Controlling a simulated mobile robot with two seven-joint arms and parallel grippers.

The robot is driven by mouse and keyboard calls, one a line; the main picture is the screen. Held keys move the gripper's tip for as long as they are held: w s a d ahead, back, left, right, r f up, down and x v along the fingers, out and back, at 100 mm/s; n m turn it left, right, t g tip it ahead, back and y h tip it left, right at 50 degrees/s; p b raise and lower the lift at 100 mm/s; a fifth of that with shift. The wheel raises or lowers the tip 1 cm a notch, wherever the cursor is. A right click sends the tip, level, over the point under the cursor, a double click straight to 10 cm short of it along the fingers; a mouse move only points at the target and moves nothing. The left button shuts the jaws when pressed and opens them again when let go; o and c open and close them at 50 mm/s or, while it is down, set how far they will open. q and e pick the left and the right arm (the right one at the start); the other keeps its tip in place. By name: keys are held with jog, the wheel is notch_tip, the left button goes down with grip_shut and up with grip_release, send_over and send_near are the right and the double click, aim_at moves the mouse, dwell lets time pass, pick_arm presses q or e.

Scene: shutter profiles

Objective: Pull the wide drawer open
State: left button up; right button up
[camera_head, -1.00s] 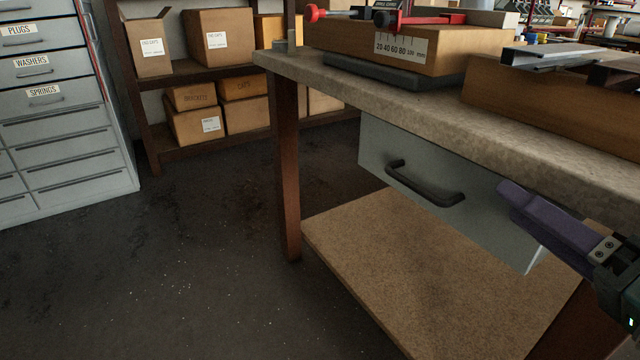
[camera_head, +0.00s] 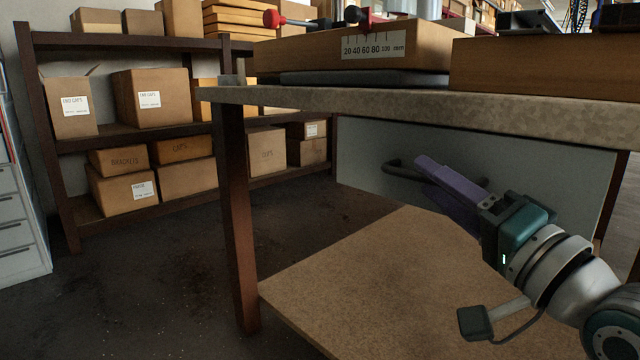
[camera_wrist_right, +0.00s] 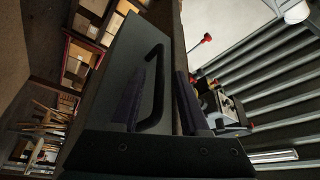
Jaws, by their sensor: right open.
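The wide drawer (camera_head: 545,168) is a grey box with a flat front, hung under the workbench top; its front also shows in the wrist view (camera_wrist_right: 118,62). Its dark bar handle (camera_head: 396,170) is partly hidden behind my right gripper (camera_head: 440,176) in the head view. In the wrist view the handle (camera_wrist_right: 157,88) lies between the two purple fingers of my right gripper (camera_wrist_right: 160,103). The jaws are open, with a gap between the handle and the right-hand finger. My left gripper is in neither current view.
The stone-like bench top (camera_head: 400,100) overhangs the drawer and carries wooden blocks (camera_head: 540,65). A wooden lower shelf (camera_head: 390,270) lies below, with a brown leg (camera_head: 235,220) at its left. A rack with cartons (camera_head: 150,95) stands behind. Floor at the left is clear.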

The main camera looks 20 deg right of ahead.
jog(key=shift+x, duration=0.9)
jog(key=shift+c, duration=0.3)
grip_shut()
dwell(0.5)
